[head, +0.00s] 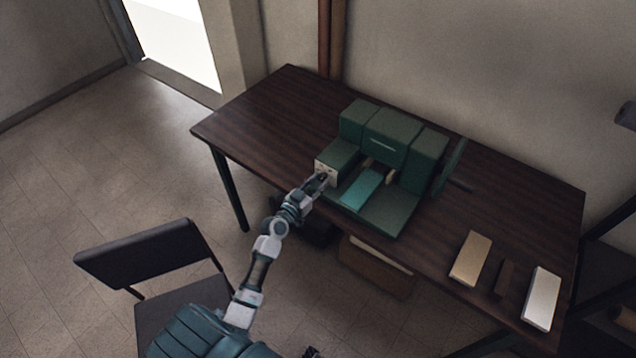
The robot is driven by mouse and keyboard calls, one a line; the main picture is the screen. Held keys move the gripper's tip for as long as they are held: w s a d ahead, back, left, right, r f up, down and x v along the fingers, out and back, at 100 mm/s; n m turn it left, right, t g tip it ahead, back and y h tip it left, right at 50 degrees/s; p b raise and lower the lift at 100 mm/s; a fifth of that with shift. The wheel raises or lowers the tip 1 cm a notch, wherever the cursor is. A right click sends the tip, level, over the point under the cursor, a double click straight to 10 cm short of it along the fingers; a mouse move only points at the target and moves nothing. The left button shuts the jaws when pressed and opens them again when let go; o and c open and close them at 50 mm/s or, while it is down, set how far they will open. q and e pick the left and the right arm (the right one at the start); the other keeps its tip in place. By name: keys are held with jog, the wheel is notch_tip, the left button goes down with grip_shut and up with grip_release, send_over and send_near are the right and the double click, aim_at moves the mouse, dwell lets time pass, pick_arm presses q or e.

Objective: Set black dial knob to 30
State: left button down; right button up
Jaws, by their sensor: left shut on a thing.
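A dark green machine (393,130) stands on the dark wooden table, with a pale panel (323,168) on its left front end. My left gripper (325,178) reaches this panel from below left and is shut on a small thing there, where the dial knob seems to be. The gripper hides the knob, so its mark and any numbers cannot be read.
The table (265,108) has clear room at its left end. A tan block (470,259), a narrow brown block (504,279) and a white block (542,298) lie at the right. A dark chair (145,255) stands on the floor at the lower left. A brown box (375,268) sits below the table.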

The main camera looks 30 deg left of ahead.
pick_arm(q)
jog(key=shift+a+r+n, duration=0.1)
jog(key=shift+r+n, duration=0.15)
jog(key=shift+n, duration=0.35)
jog(key=n, duration=0.2)
jog(key=shift+n+p, duration=0.3)
jog(key=shift+p, duration=0.05)
jog(key=n, duration=0.2)
jog(key=shift+r+n, duration=0.1)
jog(key=shift+n, duration=0.3)
jog(key=n+p, duration=0.1)
jog(key=n, duration=0.2)
jog(key=shift+a, duration=0.1)
jog(key=shift+n, duration=0.7)
pick_arm(e)
jog(key=shift+s+d+f, duration=0.2)
jog(key=shift+s+d, duration=0.05)
jog(key=shift+s, duration=0.55)
jog(key=shift+s+d+f, duration=0.15)
jog(key=shift+s+d, duration=0.05)
jog(key=shift+s, duration=0.55)
jog(key=shift+s+d+f, duration=0.2)
jog(key=shift+s+d, duration=0.05)
jog(key=shift+s, duration=1)
